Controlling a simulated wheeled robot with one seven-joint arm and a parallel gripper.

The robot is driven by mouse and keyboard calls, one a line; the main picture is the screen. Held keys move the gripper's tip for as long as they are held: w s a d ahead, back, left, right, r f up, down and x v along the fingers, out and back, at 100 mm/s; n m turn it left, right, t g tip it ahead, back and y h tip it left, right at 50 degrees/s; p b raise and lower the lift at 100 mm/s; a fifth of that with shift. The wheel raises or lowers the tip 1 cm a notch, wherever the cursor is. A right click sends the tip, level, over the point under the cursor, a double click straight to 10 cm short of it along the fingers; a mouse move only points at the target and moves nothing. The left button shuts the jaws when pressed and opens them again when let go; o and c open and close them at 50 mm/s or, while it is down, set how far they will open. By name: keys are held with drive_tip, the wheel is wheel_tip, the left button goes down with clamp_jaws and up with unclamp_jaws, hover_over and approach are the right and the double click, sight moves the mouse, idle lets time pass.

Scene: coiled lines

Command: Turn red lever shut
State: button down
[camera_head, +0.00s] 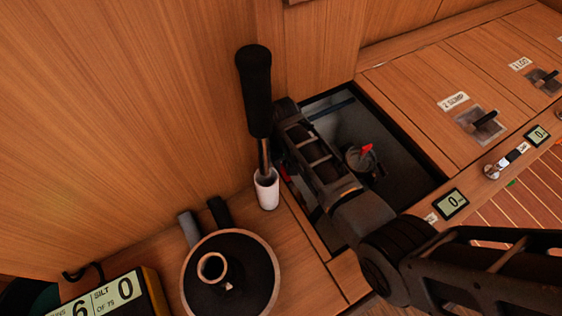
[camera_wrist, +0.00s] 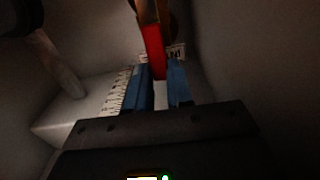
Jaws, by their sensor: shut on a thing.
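In the wrist view, the red lever (camera_wrist: 154,50) comes down from the top, and its lower end sits between the two blue fingers of my gripper (camera_wrist: 159,80). The fingers are shut on it. In the head view, my arm reaches into an open hatch (camera_head: 410,135), and my gripper is hidden behind the arm. A small red patch (camera_head: 285,173) shows at the left of the arm; I cannot tell if it is the same lever. Another red piece (camera_head: 366,151) sits on a round grey fitting to the right of the arm.
A black-handled rod (camera_head: 254,90) stands in a white socket (camera_head: 267,188) left of the hatch. A round dark pot-like thing (camera_head: 250,275) and a yellow-edged display (camera_head: 110,298) are at lower left. Closed wooden panels with latches (camera_head: 486,125) lie to the right. Pale walls close in around the fingers.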

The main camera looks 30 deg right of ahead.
drive_tip(key=shift+d, duration=0.1)
drive_tip(key=shift+d+r+m+p, duration=0.2)
drive_tip(key=shift+d+m+p, duration=0.2)
drive_tip(key=shift+m+p, duration=0.4)
drive_tip(key=s+d+m+p, duration=0.7)
drive_tip(key=m+p, duration=0.5)
drive_tip(key=m, duration=0.4)
drive_tip(key=shift+s+f, duration=0.2)
drive_tip(key=shift+s, duration=0.35)
drive_tip(key=c, duration=1)
unclamp_jaws()
drive_tip(key=shift+a, duration=0.1)
